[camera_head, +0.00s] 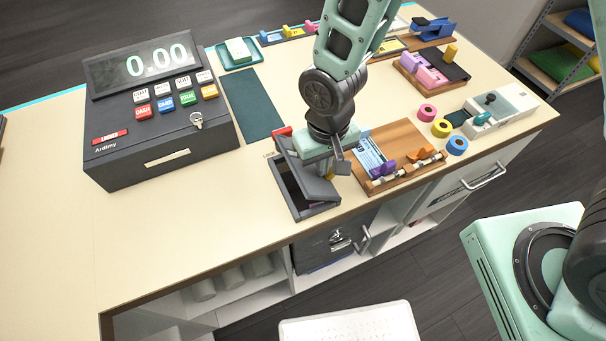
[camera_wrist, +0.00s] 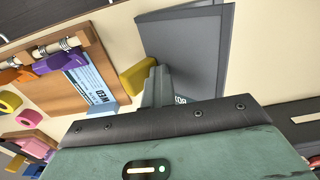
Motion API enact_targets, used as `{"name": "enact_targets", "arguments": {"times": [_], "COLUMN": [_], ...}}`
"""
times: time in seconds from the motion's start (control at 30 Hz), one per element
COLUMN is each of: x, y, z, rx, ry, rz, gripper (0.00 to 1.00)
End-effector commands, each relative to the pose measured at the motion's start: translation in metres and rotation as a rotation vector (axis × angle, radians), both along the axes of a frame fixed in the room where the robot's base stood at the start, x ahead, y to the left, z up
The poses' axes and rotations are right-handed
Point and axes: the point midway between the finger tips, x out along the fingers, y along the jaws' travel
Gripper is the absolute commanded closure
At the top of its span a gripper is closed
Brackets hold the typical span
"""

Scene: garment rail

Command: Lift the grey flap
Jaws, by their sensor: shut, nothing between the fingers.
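The grey flap (camera_head: 314,185) is on a small dark grey box (camera_head: 303,212) near the table's front edge. It stands tilted, with a dark gap showing between it and the box. In the wrist view the flap (camera_wrist: 190,50) is a flat grey panel above my fingers. My gripper (camera_head: 341,165) is shut and empty, pointing down at the right side of the flap. In the wrist view its fingertips (camera_wrist: 157,82) overlap the flap's lower left edge; I cannot tell whether they touch it. A yellow piece (camera_wrist: 138,75) sits beside the fingers, partly hidden.
A wooden board (camera_head: 403,144) with a blue-and-white ticket and clips lies close on the right. A cash register (camera_head: 160,130) stands on the left. Tape rolls (camera_head: 441,128) lie further right. A dark green mat (camera_head: 251,103) lies behind. The front left tabletop is clear.

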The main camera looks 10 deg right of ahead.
Motion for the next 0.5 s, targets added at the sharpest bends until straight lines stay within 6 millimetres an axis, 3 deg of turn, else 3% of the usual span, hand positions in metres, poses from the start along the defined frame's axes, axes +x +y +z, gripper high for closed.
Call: {"name": "enact_targets", "arguments": {"times": [0.03,0.5], "x": [0.001,0.003], "y": [-0.012,-0.028], "z": [-0.007,-0.009], "rx": [-0.018,-0.022], "ry": [0.009,0.015], "rz": [-0.012,-0.01], "gripper": [1.0,1.0]}}
